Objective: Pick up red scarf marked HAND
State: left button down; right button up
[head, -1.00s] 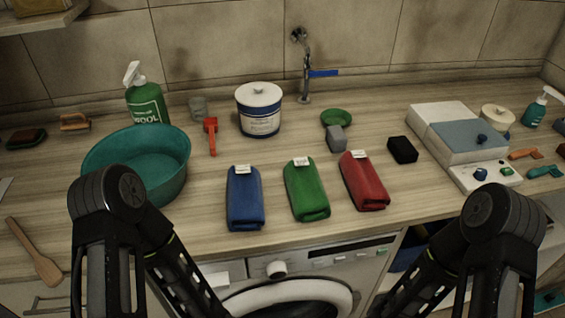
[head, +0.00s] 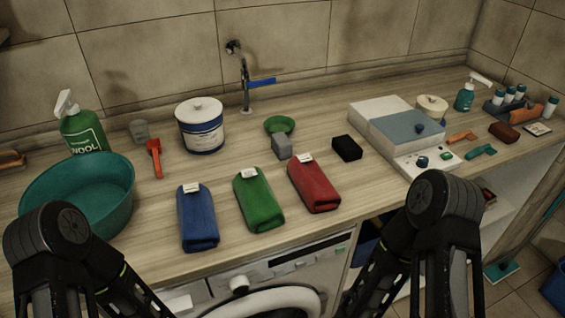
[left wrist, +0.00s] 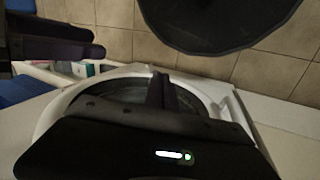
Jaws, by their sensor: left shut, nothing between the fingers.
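The red scarf (head: 314,186) lies folded on the wooden counter, rightmost of three folded cloths, with a small white tag at its far end. The tag's writing is too small to read. A green cloth (head: 258,200) and a blue cloth (head: 198,220) lie to its left. My left gripper (left wrist: 160,90) shows in the left wrist view, shut and empty, in front of the washing machine's round door and away from the scarf. In the head view only my arm links show at the bottom, and my right gripper is not in view.
A teal basin (head: 80,195) stands at left, a white box (head: 385,115) at right. The washing machine (head: 270,275) is below the counter's front edge.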

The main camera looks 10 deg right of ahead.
aim_at(319, 194)
jog(key=z, duration=2.2)
jog(key=k+z, duration=0.15)
jog(key=k, duration=0.7)
